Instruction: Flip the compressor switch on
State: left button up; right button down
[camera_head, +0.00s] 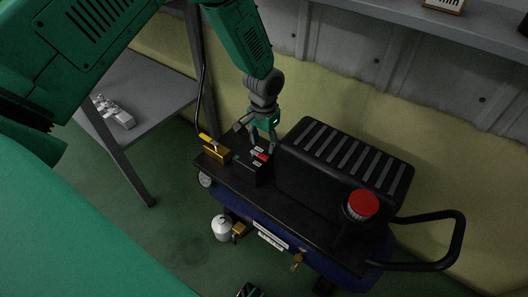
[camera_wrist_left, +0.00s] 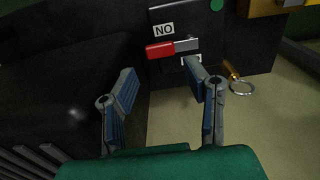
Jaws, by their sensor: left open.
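The compressor (camera_head: 345,160) is a black, ribbed unit on a blue tank with a red cap on top. Its switch box (camera_head: 249,168) is black and stands at the left end. The switch has a red lever (camera_head: 262,157); in the left wrist view the red lever (camera_wrist_left: 160,50) lies sideways below a "NO" label. A second label beneath is partly hidden by a finger. My left gripper (camera_head: 261,147) is open and empty, just above the switch box. In the left wrist view its fingertips (camera_wrist_left: 162,80) are either side of the lever's line, apparently apart from it. My right gripper is not seen.
A yellow part (camera_head: 216,149) sits left of the switch box. A black handle (camera_head: 450,240) curves out at the right. A brass ring valve (camera_wrist_left: 238,84) is near the right finger. A grey table (camera_head: 150,90) stands at left, and a wall and shelf are behind.

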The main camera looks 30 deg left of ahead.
aim_at(264, 156)
pick_arm(q)
notch_tip(264, 156, up, 6)
jog(key=shift+r, duration=0.2)
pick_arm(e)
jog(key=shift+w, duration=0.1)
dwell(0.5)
